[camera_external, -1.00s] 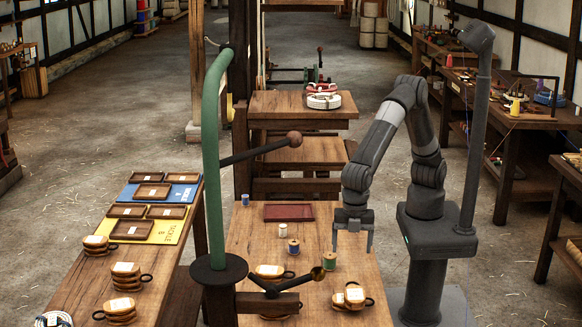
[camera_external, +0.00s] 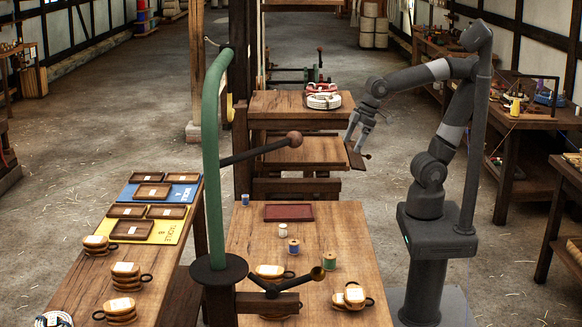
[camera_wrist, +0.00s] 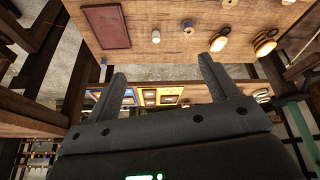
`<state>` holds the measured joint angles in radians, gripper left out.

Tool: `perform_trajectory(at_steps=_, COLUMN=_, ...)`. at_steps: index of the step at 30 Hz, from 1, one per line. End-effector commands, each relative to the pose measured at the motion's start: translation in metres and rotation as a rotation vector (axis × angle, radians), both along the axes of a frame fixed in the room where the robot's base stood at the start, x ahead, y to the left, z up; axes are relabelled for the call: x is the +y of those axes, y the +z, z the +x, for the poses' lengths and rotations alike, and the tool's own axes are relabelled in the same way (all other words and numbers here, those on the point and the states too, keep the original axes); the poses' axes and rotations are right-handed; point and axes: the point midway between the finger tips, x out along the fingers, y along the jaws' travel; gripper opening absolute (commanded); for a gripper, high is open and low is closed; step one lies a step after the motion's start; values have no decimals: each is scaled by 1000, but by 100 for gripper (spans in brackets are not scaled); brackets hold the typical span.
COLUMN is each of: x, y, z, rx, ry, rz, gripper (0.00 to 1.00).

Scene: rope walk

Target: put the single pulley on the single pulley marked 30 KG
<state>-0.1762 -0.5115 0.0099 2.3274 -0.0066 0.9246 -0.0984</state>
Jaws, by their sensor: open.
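Several round wooden pulleys with white labels are in view; the label text is too small to read. On the near table, one pulley (camera_external: 353,297) lies at the right front and another (camera_external: 270,271) stands partly behind the dark crank. On the left table several more stand, among them one pulley (camera_external: 126,281) and one at the front (camera_external: 120,310). My gripper (camera_external: 355,136) is open and empty, raised beyond the near table's far right corner. In the wrist view its fingers (camera_wrist: 160,84) are wide apart, with pulleys (camera_wrist: 218,42) beyond them.
The near table also holds a dark red tray (camera_external: 288,212) and several thread spools (camera_external: 328,261). A green post (camera_external: 211,130) with crank arms stands in front. Shallow wooden trays (camera_external: 131,229) lie on blue and yellow mats on the left table. Another bench (camera_external: 285,103) is behind.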

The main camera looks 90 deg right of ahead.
Motion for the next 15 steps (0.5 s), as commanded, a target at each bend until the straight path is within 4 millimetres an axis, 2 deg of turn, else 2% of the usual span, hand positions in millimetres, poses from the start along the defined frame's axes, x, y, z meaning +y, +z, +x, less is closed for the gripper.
perform_trajectory(at_steps=1, x=-15, y=-1, z=-14, rx=-20, ry=-59, rz=13, gripper=79)
perform_trajectory(at_steps=6, x=-44, y=-10, z=-46, rx=-65, ry=-204, rz=45, gripper=79)
perform_trajectory(at_steps=10, x=-54, y=-15, z=-58, rx=-82, ry=-260, rz=58, gripper=79)
perform_trajectory(at_steps=15, x=-56, y=-18, z=-62, rx=-86, ry=-278, rz=63, gripper=79)
